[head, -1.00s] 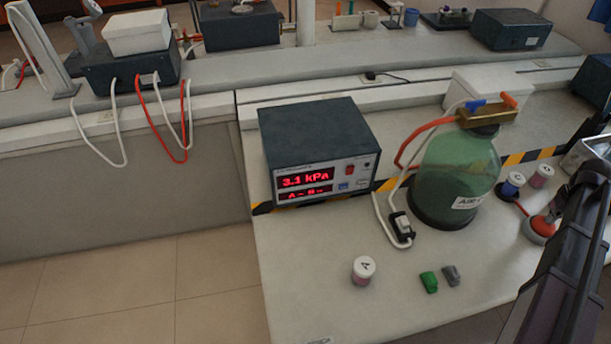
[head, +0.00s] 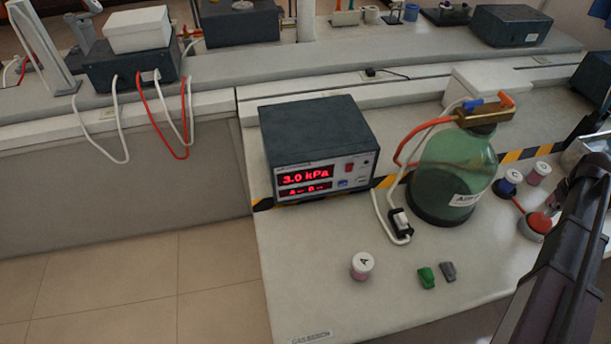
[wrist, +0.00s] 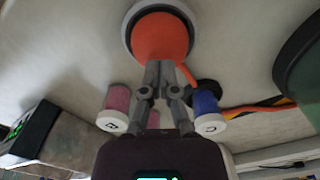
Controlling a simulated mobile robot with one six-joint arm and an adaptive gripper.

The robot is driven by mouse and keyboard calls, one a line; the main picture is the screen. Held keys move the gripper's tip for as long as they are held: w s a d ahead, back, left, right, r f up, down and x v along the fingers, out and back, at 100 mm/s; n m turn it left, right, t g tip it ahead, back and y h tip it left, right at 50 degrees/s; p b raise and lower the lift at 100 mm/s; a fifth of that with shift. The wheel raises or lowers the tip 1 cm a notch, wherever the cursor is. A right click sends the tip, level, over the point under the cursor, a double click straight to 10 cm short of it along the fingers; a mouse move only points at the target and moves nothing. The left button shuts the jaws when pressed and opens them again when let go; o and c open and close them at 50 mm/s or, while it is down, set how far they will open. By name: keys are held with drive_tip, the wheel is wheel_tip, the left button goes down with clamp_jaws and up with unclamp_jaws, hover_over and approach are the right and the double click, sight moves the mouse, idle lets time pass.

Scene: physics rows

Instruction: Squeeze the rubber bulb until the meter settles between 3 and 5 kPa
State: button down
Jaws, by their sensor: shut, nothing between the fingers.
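The orange-red rubber bulb (head: 540,222) sits in a grey round base at the right of the bench, partly behind my arm. In the wrist view the bulb (wrist: 162,37) is just beyond my fingertips. My gripper (wrist: 159,68) is shut and empty, its fingers together at the bulb's near edge; I cannot tell if they touch it. The meter (head: 318,150) is a dark box with a red display reading 3.0 kPa, and a second line below it. A green glass bottle (head: 450,170) with a brass top stands right of the meter, tubes attached.
Blue (head: 508,183) and pink (head: 538,173) jars stand close to the bulb. A white-lidded jar (head: 362,265), a green piece (head: 427,277) and a grey piece (head: 448,271) lie at the front. A switch (head: 400,222) on a cord lies before the bottle.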

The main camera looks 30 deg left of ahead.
sight(545, 217)
drive_tip(key=shift+f, duration=0.1)
idle(0.3)
drive_tip(key=shift+f+b, duration=1.7)
drive_tip(key=shift+b, duration=0.1)
drive_tip(key=shift+r, duration=0.2)
drive_tip(key=shift+r+p, duration=1.6)
drive_tip(key=shift+p, duration=0.2)
drive_tip(key=shift+r, duration=0.15)
wheel_tip(545, 217, up, 7)
drive_tip(key=p, duration=0.7)
